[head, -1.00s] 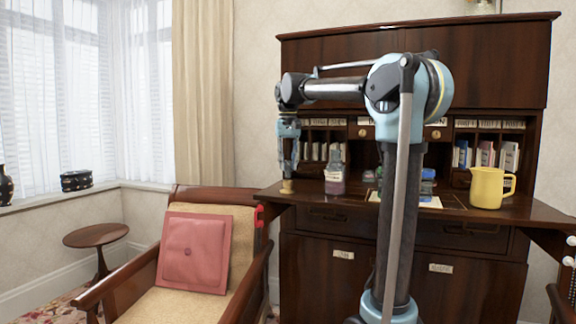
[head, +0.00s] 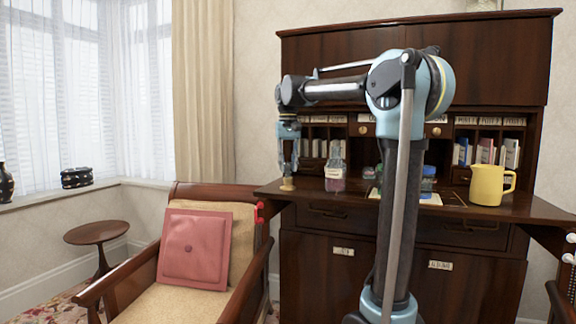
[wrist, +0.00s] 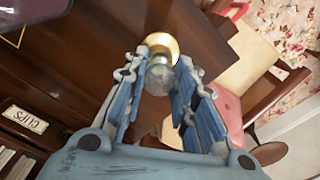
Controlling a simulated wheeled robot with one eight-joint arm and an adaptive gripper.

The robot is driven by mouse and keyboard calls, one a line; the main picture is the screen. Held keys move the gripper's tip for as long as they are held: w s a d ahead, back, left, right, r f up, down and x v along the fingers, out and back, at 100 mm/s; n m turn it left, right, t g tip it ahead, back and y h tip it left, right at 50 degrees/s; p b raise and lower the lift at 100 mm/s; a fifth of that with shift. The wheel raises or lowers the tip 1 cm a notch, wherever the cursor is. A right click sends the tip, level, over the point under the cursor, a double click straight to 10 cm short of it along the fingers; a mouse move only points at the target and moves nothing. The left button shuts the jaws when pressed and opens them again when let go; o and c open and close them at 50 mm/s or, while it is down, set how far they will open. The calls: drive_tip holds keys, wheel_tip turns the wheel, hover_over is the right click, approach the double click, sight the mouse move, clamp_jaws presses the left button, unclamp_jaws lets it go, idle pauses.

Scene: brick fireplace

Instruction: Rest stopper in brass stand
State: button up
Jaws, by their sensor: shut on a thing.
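My gripper (head: 288,168) points straight down over the left end of the desk top. In the wrist view its fingers (wrist: 162,62) are shut on the clear glass stopper (wrist: 157,78). The small round brass stand (head: 287,184) is directly below the fingertips. It also shows in the wrist view (wrist: 161,40), lined up with the stopper's far end. The stopper looks in or just above the stand; I cannot tell whether they touch. In the head view the stopper is too small to make out.
A labelled glass bottle with purple liquid (head: 335,180) stands just right of the stand. A yellow jug (head: 488,186) is at the desk's right. The desk's left edge is close to the stand. An armchair with a pink cushion (head: 194,249) stands below left.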

drive_tip(key=shift+f, duration=0.6)
drive_tip(key=o, duration=1.1)
drive_tip(key=shift+c, duration=0.2)
wheel_tip(320, 180, up, 12)
drive_tip(key=s+d+f+t+y, duration=0.1)
drive_tip(key=s+d+f, duration=0.5)
drive_tip(key=s+f, duration=0.25)
drive_tip(key=s+d+f+t, duration=0.1)
drive_tip(key=s+d+f, duration=0.4)
drive_tip(key=s+f, duration=0.3)
drive_tip(key=s+d+f, duration=0.3)
drive_tip(key=s+f, duration=0.2)
drive_tip(key=f, duration=0.4)
drive_tip(key=s+d+f+m, duration=0.1)
drive_tip(key=s+d+f, duration=0.2)
drive_tip(key=f, duration=0.7)
drive_tip(key=s+d+f+h, duration=0.1)
drive_tip(key=s+d+f, duration=0.2)
drive_tip(key=s+f, duration=0.4)
wheel_tip(320, 180, down, 3)
drive_tip(key=shift+d+r+m, duration=0.1)
drive_tip(key=shift+d+m, duration=0.15)
drive_tip(key=shift+m, duration=0.05)
